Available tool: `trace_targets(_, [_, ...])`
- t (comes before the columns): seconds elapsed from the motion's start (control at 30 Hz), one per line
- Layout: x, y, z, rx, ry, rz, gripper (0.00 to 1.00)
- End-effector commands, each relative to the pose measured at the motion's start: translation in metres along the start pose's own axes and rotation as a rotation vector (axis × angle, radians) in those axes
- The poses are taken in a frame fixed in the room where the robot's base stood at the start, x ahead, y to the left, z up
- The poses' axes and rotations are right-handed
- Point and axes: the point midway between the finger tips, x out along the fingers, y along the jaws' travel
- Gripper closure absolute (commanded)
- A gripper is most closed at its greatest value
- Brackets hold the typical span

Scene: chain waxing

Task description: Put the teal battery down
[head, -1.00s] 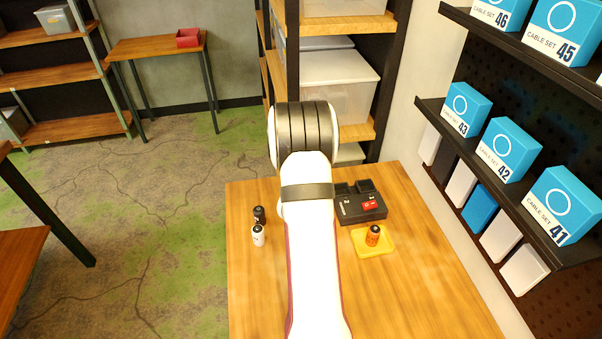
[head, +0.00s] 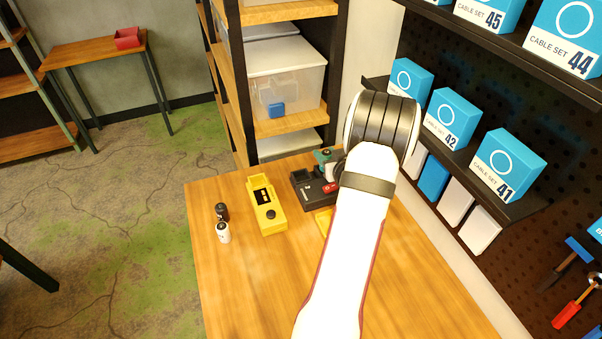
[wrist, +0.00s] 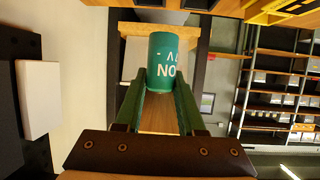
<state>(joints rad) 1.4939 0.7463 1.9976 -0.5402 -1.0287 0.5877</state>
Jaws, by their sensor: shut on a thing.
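The teal battery (wrist: 163,62) is a cylinder with white lettering, seen close up in the wrist view. My gripper (wrist: 161,88) is shut on it, with its green fingers on either side. In the head view, a small part of teal (head: 322,155) shows beside my arm, over the far side of the black charger (head: 308,190). My arm hides most of the gripper there. I cannot tell whether the battery touches anything below it.
A yellow box (head: 268,217) with a black panel stands left of the charger. A black battery (head: 221,210) and a white battery (head: 223,233) stand further left. A yellow tray (head: 322,219) is partly hidden by my arm. The wooden table's front left is clear.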

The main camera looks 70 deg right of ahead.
Motion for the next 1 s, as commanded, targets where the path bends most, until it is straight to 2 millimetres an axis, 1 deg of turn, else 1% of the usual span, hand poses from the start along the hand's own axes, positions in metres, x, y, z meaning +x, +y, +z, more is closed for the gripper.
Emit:
trace_targets(0.03, [0.015, -0.013, 0.005, -0.001, -0.002, -0.008, 1.00])
trace_targets(0.1, [0.035, -0.027, 0.011, -0.001, -0.002, -0.006, 1.00])
trace_targets(0.2, [0.056, -0.042, 0.017, -0.002, -0.001, -0.004, 1.00])
trace_targets(0.3, [0.067, -0.049, 0.020, -0.002, 0.000, -0.002, 1.00])
trace_targets(0.37, [0.072, -0.051, 0.029, 0.000, -0.002, 0.000, 1.00])
trace_targets(0.4, [0.076, -0.051, 0.038, 0.000, -0.004, 0.000, 1.00])
trace_targets(0.5, [0.082, -0.050, 0.053, -0.001, -0.002, 0.001, 1.00])
trace_targets(0.6, [0.084, -0.050, 0.058, -0.002, 0.000, 0.001, 1.00])
trace_targets(0.77, [0.084, -0.050, 0.057, -0.002, 0.000, 0.001, 1.00])
trace_targets(0.9, [0.085, -0.050, 0.060, -0.001, 0.000, 0.001, 1.00])
trace_targets(0.93, [0.085, -0.050, 0.060, -0.001, 0.000, 0.001, 0.56])
trace_targets(1.0, [0.085, -0.050, 0.060, -0.002, 0.000, 0.001, 0.44])
